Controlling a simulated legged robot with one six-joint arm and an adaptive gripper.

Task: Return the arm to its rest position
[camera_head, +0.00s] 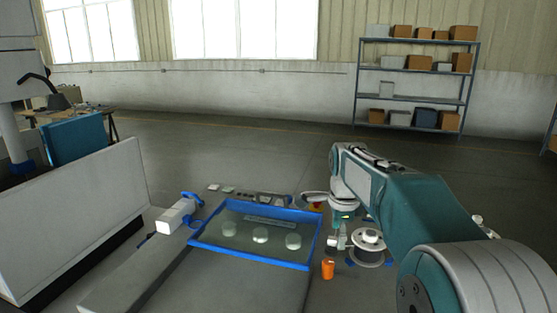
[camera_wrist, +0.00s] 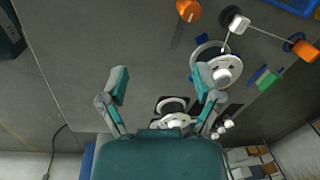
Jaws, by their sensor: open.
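My arm reaches forward from the lower right of the head view, with its wrist bent down. My gripper (camera_head: 341,238) hangs at the end of the arm, close to a white spool, right of the blue-rimmed tray. In the wrist view my gripper (camera_wrist: 160,83) has its two teal fingers spread wide, with nothing between them. The white spool (camera_wrist: 226,72) lies beyond the right finger, which partly overlaps it. The spool (camera_head: 370,238) also shows in the head view. Whether the fingers touch anything cannot be told.
A blue-rimmed tray (camera_head: 250,264) holds several pale round pieces. An orange cup-like piece (camera_head: 328,269) stands right of it. A white device (camera_head: 175,216) lies on the left. A large grey machine (camera_head: 70,215) fills the far left. Shelving (camera_head: 412,98) stands at the back, with open floor before it.

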